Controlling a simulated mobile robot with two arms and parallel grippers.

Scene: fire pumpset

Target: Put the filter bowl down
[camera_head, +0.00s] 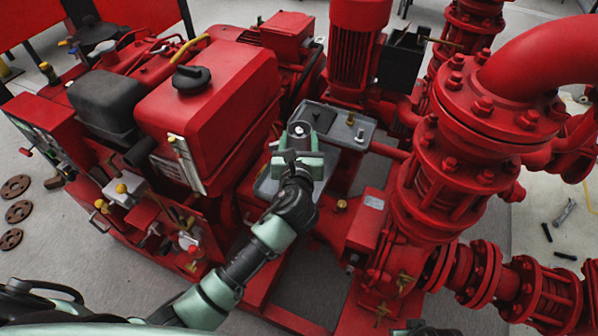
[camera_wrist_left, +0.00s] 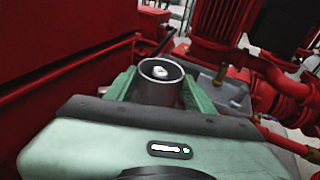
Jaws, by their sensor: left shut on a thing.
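My left gripper (camera_head: 299,148) is shut on the filter bowl (camera_head: 300,129), a dark grey, open-topped cylinder with something pale inside. In the left wrist view the bowl (camera_wrist_left: 160,88) stands upright between the green fingers. In the head view the gripper and bowl overlap a grey metal tray (camera_head: 350,120) between the red engine and the pump. The bowl's underside is hidden, so I cannot tell whether it touches the tray. A dark part at the bottom edge of the head view may be my right gripper (camera_head: 425,329); its jaws do not show.
A red tank (camera_head: 215,100) with a black cap stands close on the left. A red vertical motor (camera_head: 357,45) rises behind the tray. Large red flanged pipes (camera_head: 460,150) block the right. Several brown discs (camera_head: 18,211) lie on the floor at far left.

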